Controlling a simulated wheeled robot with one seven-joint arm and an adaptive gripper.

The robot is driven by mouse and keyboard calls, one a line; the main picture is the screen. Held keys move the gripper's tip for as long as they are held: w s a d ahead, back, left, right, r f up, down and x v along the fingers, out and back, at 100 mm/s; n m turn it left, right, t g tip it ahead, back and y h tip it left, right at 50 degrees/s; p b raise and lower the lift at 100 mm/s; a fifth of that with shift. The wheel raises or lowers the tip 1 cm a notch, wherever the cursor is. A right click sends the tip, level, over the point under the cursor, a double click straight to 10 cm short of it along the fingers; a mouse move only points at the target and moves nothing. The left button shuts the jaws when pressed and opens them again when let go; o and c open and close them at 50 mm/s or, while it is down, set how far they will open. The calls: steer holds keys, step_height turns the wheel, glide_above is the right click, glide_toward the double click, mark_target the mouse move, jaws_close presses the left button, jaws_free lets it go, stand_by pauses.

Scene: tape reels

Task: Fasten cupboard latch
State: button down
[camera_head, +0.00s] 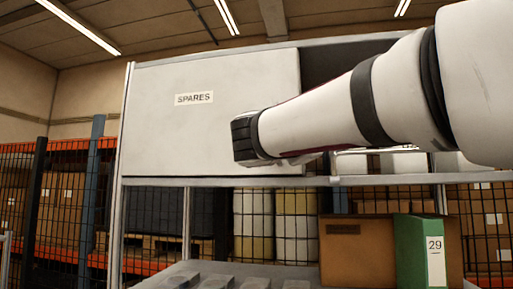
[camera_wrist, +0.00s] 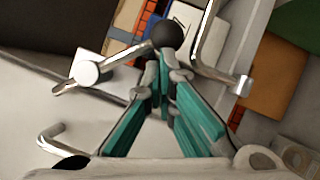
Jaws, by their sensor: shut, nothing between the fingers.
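In the wrist view the latch is a metal lever (camera_wrist: 122,57) on a round pale pivot (camera_wrist: 86,72), with a black ball knob (camera_wrist: 168,35) at its free end. My gripper (camera_wrist: 165,72) has its teal-padded fingers shut and empty, tips just short of the knob in the picture. I cannot tell whether they touch it. A bent metal bracket (camera_wrist: 201,62) stands right of the knob. In the head view the cupboard's pale door (camera_head: 200,125) carries a SPARES label (camera_head: 194,98). My arm crosses in front of its right part; the latch and my fingers are hidden there.
A dark opening (camera_head: 335,62) shows right of the door. A bent metal handle (camera_wrist: 48,141) lies lower left in the wrist view. Below the cupboard stand a cardboard box (camera_head: 352,250) and a green binder (camera_head: 408,250) marked 29. Mesh fencing and racks are behind.

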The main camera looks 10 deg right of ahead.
steer(key=d+r+n+t+b, duration=0.1)
steer(key=n, duration=0.2)
steer(key=s+d+r+n+t+b, duration=0.1)
steer(key=n+t, duration=0.1)
steer(key=d+r+n+t+y+b, duration=0.1)
steer(key=n, duration=0.2)
steer(key=shift+s+d+n, duration=0.25)
steer(key=shift+d+n, duration=0.05)
steer(key=shift+d, duration=0.2)
stand_by(0.4)
